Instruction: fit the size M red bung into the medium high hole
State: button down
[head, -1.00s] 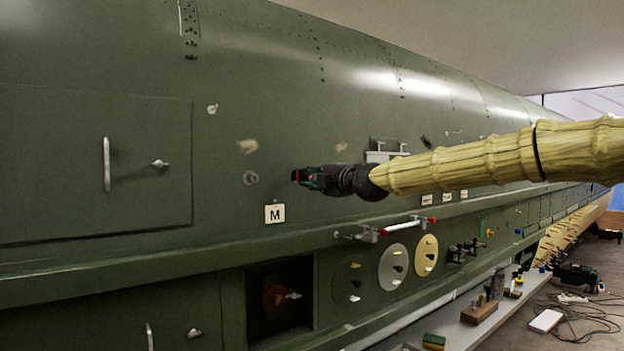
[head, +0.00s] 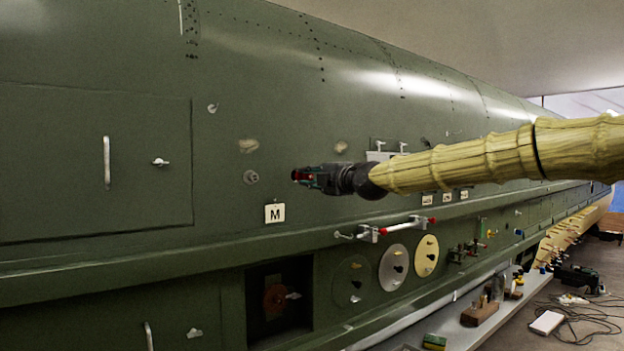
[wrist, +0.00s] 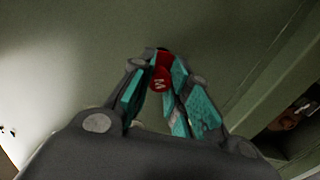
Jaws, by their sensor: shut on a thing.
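My gripper (head: 305,177) is shut on the red bung (wrist: 161,80), which carries a white M and sits between the teal finger pads in the wrist view. In the head view the bung (head: 295,175) shows as a small red tip at the left end of the gripper. A round grey fitting with a dark centre (head: 251,177), which looks like the hole, is on the green skin to the left of the gripper. A white label marked M (head: 275,213) is just below it. The bung and the fitting are apart in the picture.
A ledge (head: 180,257) runs along the skin below the label. A horizontal bar with red ends (head: 400,228) sticks out below my arm. A hatch with a handle (head: 107,163) is at the left. A bench (head: 470,325) with tools stands at lower right.

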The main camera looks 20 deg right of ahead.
aim_at(304, 176)
jog(key=shift+p+x, duration=0.35)
jog(key=shift+x, duration=1.4)
dwell(1.2)
jog(key=c, duration=1.3)
grip_release()
jog(key=shift+b+v, duration=1.45)
jog(key=shift+v, duration=1.05)
